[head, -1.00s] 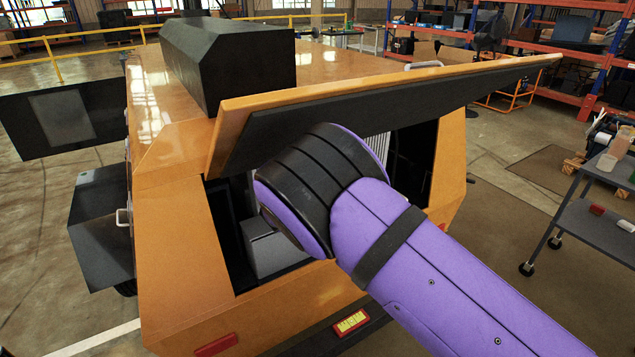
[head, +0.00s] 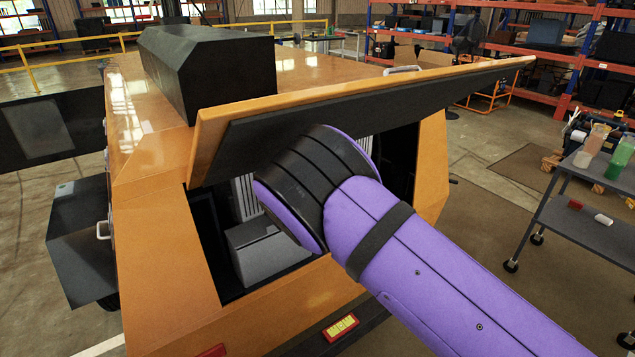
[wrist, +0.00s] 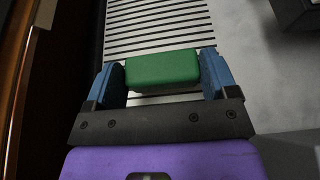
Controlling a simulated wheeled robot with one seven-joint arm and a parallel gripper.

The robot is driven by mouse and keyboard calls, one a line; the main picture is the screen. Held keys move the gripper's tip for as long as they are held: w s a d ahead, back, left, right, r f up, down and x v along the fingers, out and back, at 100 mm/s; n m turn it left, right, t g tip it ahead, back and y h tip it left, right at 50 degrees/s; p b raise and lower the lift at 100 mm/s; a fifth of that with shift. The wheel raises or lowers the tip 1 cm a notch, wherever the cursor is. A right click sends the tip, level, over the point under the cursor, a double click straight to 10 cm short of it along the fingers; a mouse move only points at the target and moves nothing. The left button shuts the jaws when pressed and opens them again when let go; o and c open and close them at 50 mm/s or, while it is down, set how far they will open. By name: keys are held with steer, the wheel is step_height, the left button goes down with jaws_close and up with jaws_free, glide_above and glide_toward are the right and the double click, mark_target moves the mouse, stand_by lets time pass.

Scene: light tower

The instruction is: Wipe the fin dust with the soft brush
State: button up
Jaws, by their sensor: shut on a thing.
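My gripper (wrist: 163,62) shows in the wrist view with its blue fingers on both sides of a green block-shaped thing, which I take to be the soft brush (wrist: 162,76). The brush is held between the fingers; its bristles are not visible. Beyond it is a panel of pale fins (wrist: 160,22) with dark gaps. I cannot tell whether the brush touches the fins, and I cannot make out dust on them. In the head view, part of the fins (head: 245,197) shows inside the orange housing's opening; my arm hides the gripper and brush.
The orange housing (head: 160,240) has a raised hatch (head: 370,98) close above my arm. A grey box (head: 265,250) sits low inside the opening. A dark box (wrist: 296,14) is at the wrist view's upper right. A grey cart (head: 590,225) stands at right.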

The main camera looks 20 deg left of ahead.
steer(key=shift+w+d, duration=0.5)
steer(key=shift+w, duration=0.1)
steer(key=shift+s+a+r, duration=0.1)
steer(key=shift+s+a, duration=1.4)
steer(key=shift+s, duration=0.2)
steer(key=shift+s+a+f, duration=0.1)
steer(key=shift+s+a, duration=1.35)
steer(key=shift+s, duration=0.3)
steer(key=shift+s+a+r, duration=0.1)
steer(key=shift+s+a, duration=1.4)
steer(key=shift+s, duration=0.2)
steer(key=shift+r, duration=0.65)
steer(key=shift+w+d, duration=1.2)
steer(key=shift+d, duration=0.05)
steer(key=w+d, duration=0.6)
steer(key=w, duration=0.2)
steer(key=shift+d, duration=0.2)
